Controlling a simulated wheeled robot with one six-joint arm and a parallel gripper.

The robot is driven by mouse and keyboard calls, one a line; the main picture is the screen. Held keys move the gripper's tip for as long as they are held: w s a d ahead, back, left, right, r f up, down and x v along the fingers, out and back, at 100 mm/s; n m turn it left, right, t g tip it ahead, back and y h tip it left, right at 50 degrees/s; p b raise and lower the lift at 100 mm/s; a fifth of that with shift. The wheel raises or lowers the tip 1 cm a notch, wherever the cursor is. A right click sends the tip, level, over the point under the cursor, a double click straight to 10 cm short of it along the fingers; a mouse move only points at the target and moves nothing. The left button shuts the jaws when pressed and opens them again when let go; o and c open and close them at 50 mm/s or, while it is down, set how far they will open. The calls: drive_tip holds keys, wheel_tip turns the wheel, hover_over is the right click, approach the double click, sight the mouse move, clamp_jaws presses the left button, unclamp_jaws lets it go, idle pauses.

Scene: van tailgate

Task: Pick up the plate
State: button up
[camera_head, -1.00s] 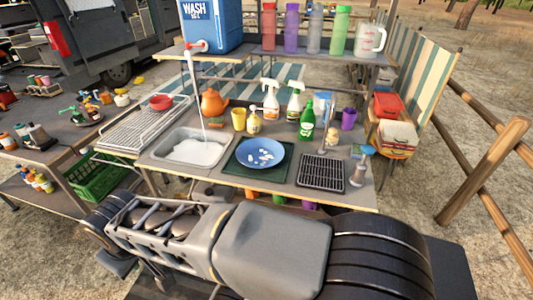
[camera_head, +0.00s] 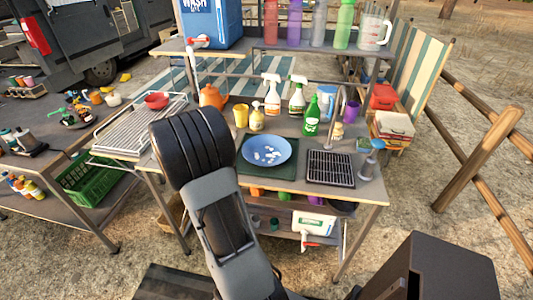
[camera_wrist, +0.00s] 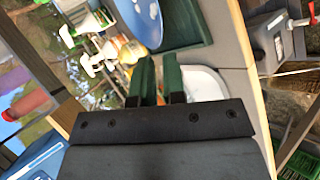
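The blue plate (camera_head: 266,151) lies on a dark green mat (camera_head: 256,172) on the table, with whitish bits on its face. In the wrist view part of the plate (camera_wrist: 142,20) shows at the top edge, on the mat (camera_wrist: 190,28). My gripper (camera_wrist: 159,72) has two green fingers, with a narrow gap and nothing visibly held between them. It points over the table, apart from the plate in the picture. In the head view my arm stands left of the plate and hides the gripper and most of the sink.
A black drain rack (camera_head: 330,168) lies right of the plate. A green bottle (camera_head: 312,116), spray bottles (camera_head: 272,96) and a yellow cup (camera_head: 241,116) stand behind it. A wire dish rack (camera_head: 135,125) is at left. The sink (camera_wrist: 206,84) shows in the wrist view.

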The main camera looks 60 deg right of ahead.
approach(249, 160)
drive_tip(key=x, duration=0.4)
drive_tip(key=shift+r, duration=0.1)
drive_tip(key=shift+p+x, duration=1)
drive_tip(key=shift+x, duration=2.2)
drive_tip(key=shift+w, duration=0.15)
drive_tip(key=shift+c, duration=0.2)
clamp_jaws()
